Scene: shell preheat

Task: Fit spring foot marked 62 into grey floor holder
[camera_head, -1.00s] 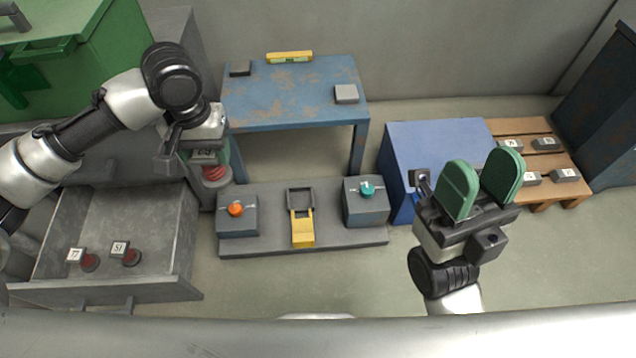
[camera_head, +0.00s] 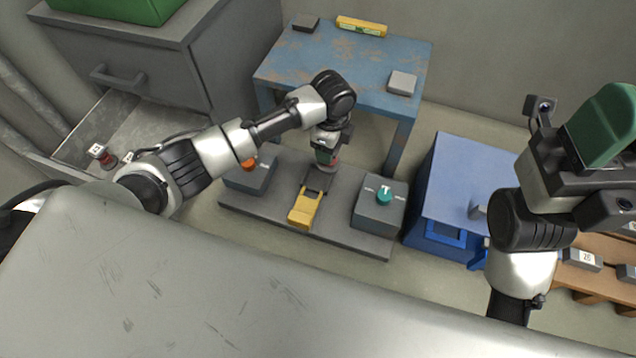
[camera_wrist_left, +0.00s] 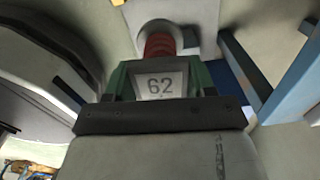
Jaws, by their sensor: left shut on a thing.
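The spring foot marked 62 shows its tag (camera_wrist_left: 160,86) and red spring (camera_wrist_left: 158,44) in the left wrist view. My left gripper (camera_head: 327,152) is shut on its tag block, with green pads on both sides. In the head view the foot's red part (camera_head: 330,166) hangs below the gripper, at the back end of the grey floor holder (camera_head: 318,181). I cannot tell whether the foot touches the holder. The holder has a yellow lever (camera_head: 305,207) in front. My right gripper (camera_head: 618,135) is at the right edge, partly cut off, its pads apart and empty.
A block with an orange knob (camera_head: 250,165) and one with a teal knob (camera_head: 382,197) flank the holder on the grey base plate (camera_head: 260,207). A blue table (camera_head: 345,65) stands behind. The drawer (camera_head: 135,128) at left holds another foot (camera_head: 107,160). A blue cabinet (camera_head: 465,185) stands right.

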